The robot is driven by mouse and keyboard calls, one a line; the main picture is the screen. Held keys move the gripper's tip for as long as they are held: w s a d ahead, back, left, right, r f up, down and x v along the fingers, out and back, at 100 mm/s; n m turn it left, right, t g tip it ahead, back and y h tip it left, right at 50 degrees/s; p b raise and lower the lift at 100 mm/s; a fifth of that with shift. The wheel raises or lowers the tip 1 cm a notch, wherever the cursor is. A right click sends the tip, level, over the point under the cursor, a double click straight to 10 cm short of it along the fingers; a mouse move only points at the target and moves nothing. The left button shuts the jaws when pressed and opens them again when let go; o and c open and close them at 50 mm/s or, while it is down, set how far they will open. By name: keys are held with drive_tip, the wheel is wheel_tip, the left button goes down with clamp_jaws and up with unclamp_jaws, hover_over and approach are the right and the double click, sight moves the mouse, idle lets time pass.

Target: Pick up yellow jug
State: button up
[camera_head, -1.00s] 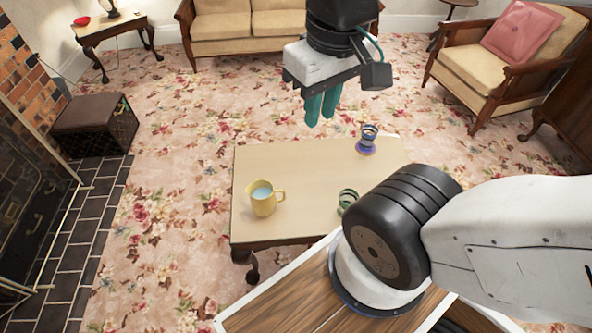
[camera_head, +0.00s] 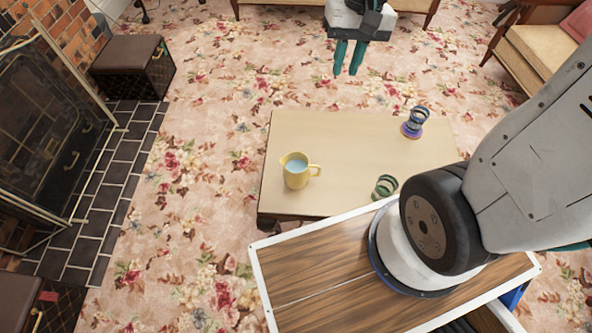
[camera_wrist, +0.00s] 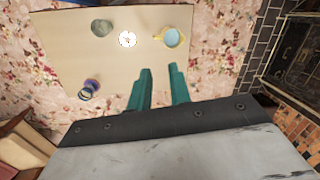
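The yellow jug (camera_head: 296,172) stands upright on the left part of the low table (camera_head: 340,132), its handle toward the right of the head view. It is pale blue inside. It also shows in the wrist view (camera_wrist: 172,38), beyond my fingers and to the right. My gripper (camera_head: 348,72) hangs above the far side of the table in the head view, well apart from the jug. Its two teal fingers (camera_wrist: 159,84) are parted with nothing between them.
A blue-and-purple striped object (camera_head: 414,122) stands at the table's back right. A green object (camera_head: 384,187) stands at its front right, close to my base. A dark box (camera_head: 132,68) and a fireplace screen (camera_head: 50,130) are at the left. Floral carpet (camera_head: 215,130) is free around the table.

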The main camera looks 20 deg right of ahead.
drive_tip(key=w+f+m+g+y, duration=0.15)
drive_tip(key=w+f, duration=0.25)
drive_tip(key=f, duration=0.7)
drive_tip(key=w+f+m+h, duration=0.15)
drive_tip(key=w+f, duration=0.25)
drive_tip(key=f, duration=0.7)
drive_tip(key=s+f, duration=0.1)
drive_tip(key=f, duration=0.6)
drive_tip(key=s+f+m+g, duration=0.1)
drive_tip(key=s+f, duration=0.1)
drive_tip(key=f, duration=0.6)
drive_tip(key=s+a+f+m+y, duration=0.1)
drive_tip(key=s+f, duration=0.1)
drive_tip(key=f, duration=0.6)
drive_tip(key=shift+s, duration=0.1)
clamp_jaws()
